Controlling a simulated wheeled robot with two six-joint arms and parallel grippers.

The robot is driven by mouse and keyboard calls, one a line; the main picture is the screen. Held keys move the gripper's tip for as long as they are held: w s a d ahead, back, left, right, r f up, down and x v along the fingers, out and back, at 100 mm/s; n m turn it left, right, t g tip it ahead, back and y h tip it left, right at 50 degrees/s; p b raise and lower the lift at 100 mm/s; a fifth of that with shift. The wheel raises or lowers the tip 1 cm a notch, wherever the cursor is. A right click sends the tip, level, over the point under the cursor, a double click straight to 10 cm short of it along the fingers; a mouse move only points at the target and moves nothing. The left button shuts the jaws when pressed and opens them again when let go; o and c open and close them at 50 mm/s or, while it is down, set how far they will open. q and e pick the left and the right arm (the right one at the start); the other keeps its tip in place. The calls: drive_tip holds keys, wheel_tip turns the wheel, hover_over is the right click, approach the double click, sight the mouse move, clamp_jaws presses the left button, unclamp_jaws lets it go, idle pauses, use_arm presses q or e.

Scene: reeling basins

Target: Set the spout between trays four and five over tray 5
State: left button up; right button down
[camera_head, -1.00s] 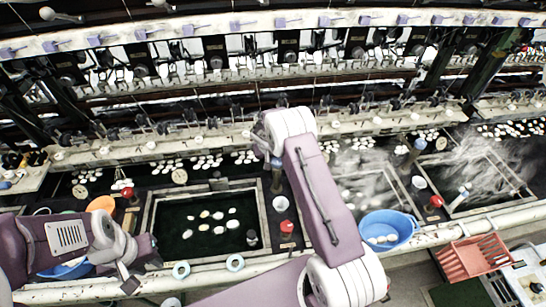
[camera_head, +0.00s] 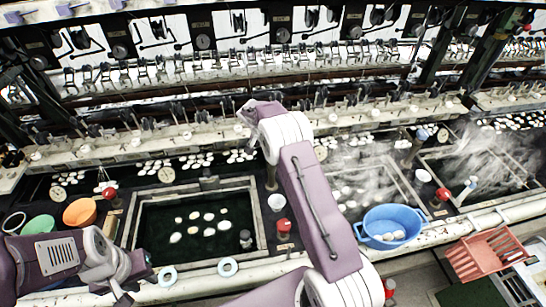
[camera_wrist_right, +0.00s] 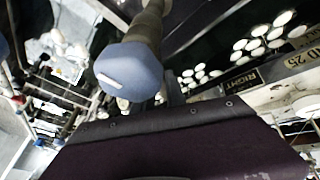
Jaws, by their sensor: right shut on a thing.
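In the right wrist view, a spout with a blue faceted knob (camera_wrist_right: 130,72) on an olive-brown stem is close in front of my right gripper. My right gripper's dark body fills the bottom of that view; its fingertips are hidden. In the head view my right wrist (camera_head: 262,112) is above the far edge of a dark water tray (camera_head: 262,222). A dark post (camera_head: 270,180) stands at that tray's right side, its top hidden by my arm. My left gripper (camera_head: 137,284) is open and empty at the lower left. I cannot read tray numbers.
A steaming tray (camera_head: 428,204) lies right of the arm, with a blue bowl (camera_head: 375,218) at its front. Orange (camera_head: 80,211) and green (camera_head: 38,225) bowls are at left. A pink crate (camera_head: 490,252) is at lower right.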

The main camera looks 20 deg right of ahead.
drive_tip(key=shift+s+d+m+g, duration=0.35)
drive_tip(key=shift+m+g, duration=0.05)
drive_tip(key=shift+m, duration=0.6)
drive_tip(key=shift+s+d+r+m+g+y+p, duration=0.2)
drive_tip(key=shift+s+m+g, duration=0.5)
drive_tip(key=shift+m, duration=0.75)
drive_tip(key=shift+s+d+f+m+g+y+p, duration=0.15)
drive_tip(key=shift+s+m+g+p, duration=0.3)
drive_tip(key=shift+s+m, duration=0.75)
drive_tip(key=shift+s+d+r+m+g+y+p, duration=0.15)
drive_tip(key=shift+s+m+g, duration=0.4)
drive_tip(key=shift+m, duration=1.2)
drive_tip(key=shift+f, duration=0.1)
drive_tip(key=c, duration=1.4)
unclamp_jaws()
drive_tip(key=shift+o, duration=0.2)
